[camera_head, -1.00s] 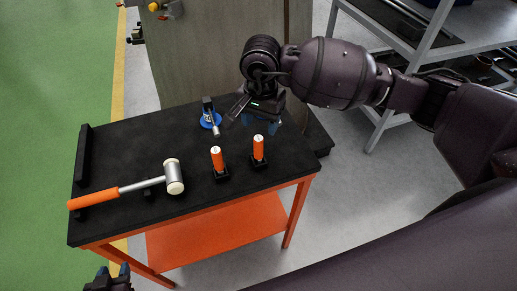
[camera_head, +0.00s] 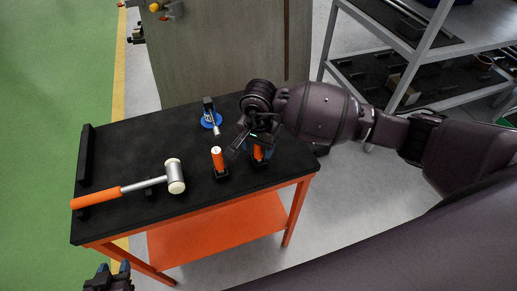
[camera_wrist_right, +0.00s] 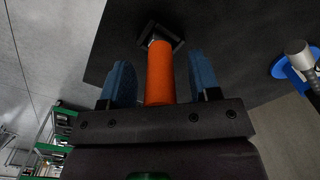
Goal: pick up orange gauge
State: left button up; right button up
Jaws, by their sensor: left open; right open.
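Two orange gauges stand upright in black holders on the black tabletop. The right one (camera_head: 258,153) is partly hidden by my right gripper (camera_head: 253,146). The left one (camera_head: 217,158) stands clear beside it. In the right wrist view, an orange gauge (camera_wrist_right: 160,75) lies between the two blue fingers of my open right gripper (camera_wrist_right: 160,85), with a gap on each side. Its black holder (camera_wrist_right: 158,35) shows at its far end. My left gripper (camera_head: 108,279) is at the bottom left edge, away from the table, open and empty.
A mallet (camera_head: 130,187) with an orange handle lies on the left of the table (camera_head: 120,150). A blue-based tool (camera_head: 210,118) stands at the back and also shows in the right wrist view (camera_wrist_right: 291,66). A grey shelf (camera_head: 420,70) stands at the right.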

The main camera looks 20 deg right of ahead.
grip_shut()
jog(key=shift+r, duration=0.1)
notch_tip(320, 180, up, 20)
jog(key=b, duration=0.1)
dwell(0.6)
